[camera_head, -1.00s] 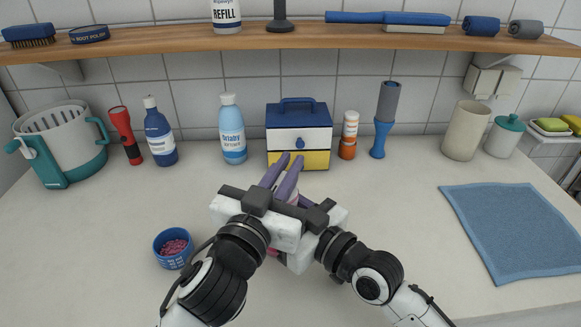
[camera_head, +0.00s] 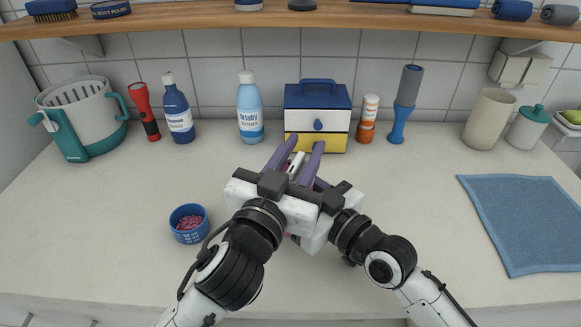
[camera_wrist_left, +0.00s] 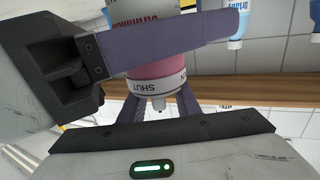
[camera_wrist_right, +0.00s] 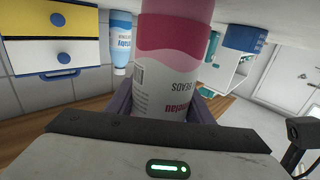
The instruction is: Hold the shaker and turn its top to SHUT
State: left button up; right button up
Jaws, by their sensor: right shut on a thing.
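The shaker (camera_wrist_right: 178,60) is pink with a white label reading BEADS in the right wrist view. In the left wrist view its pink collar and white ring (camera_wrist_left: 157,85) lettered SHUT show upside down, with a small nozzle. In the head view only a pale bit (camera_head: 296,164) shows between purple fingers; the grippers hide most of it. My right gripper (camera_wrist_right: 165,108) is shut on the shaker's body. My left gripper (camera_head: 297,152) is at the shaker's top, its fingers apart around it and not visibly clamped. Which mark the ring lines up with, I cannot tell.
A blue bowl of pink beads (camera_head: 188,223) stands left of the grippers. A blue cloth (camera_head: 525,220) lies right. The counter's front is clear.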

aim_at(290, 173)
pick_arm(q)
jog(key=v, duration=1.1)
pick_arm(e)
jog(key=shift+f, duration=0.2)
